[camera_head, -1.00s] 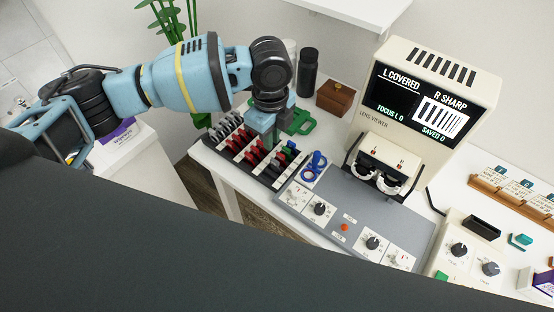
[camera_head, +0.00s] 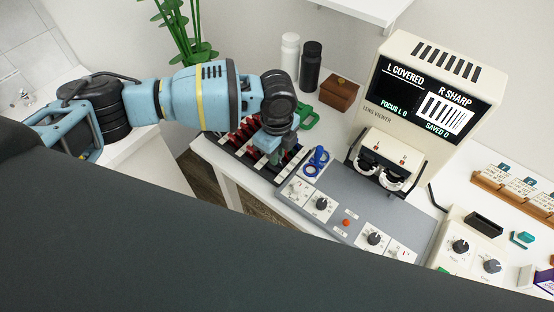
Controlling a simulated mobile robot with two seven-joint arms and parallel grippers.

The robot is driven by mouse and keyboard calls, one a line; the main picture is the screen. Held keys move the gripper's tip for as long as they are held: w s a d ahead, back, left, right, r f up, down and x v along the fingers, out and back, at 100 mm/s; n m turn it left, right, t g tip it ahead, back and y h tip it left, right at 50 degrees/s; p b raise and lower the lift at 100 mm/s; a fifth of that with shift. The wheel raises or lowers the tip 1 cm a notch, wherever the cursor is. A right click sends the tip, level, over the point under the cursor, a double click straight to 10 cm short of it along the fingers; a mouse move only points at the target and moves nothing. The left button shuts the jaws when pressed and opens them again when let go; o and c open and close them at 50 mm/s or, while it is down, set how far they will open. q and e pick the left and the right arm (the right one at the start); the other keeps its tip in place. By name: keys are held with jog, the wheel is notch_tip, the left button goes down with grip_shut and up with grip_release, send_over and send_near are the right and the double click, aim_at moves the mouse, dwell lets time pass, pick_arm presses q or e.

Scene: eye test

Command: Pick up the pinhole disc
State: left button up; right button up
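The lens rack (camera_head: 241,152) stands at the left end of the table, with rows of discs with red tabs (camera_head: 248,127) in its slots. I cannot pick out the pinhole disc; the rack's right end is largely hidden by my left gripper. My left gripper (camera_head: 275,156) points down over that right end, low among the tabs there. Its fingertips are small and partly hidden, so whether they are apart or closed on a disc does not show. My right gripper is not in view.
The lens viewer (camera_head: 437,88) and a grey knob panel (camera_head: 352,198) are to the right. Two bottles (camera_head: 310,67) and a brown box (camera_head: 338,92) stand behind.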

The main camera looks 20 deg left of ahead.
pick_arm(q)
jog(key=shift+c, duration=0.4)
grip_shut()
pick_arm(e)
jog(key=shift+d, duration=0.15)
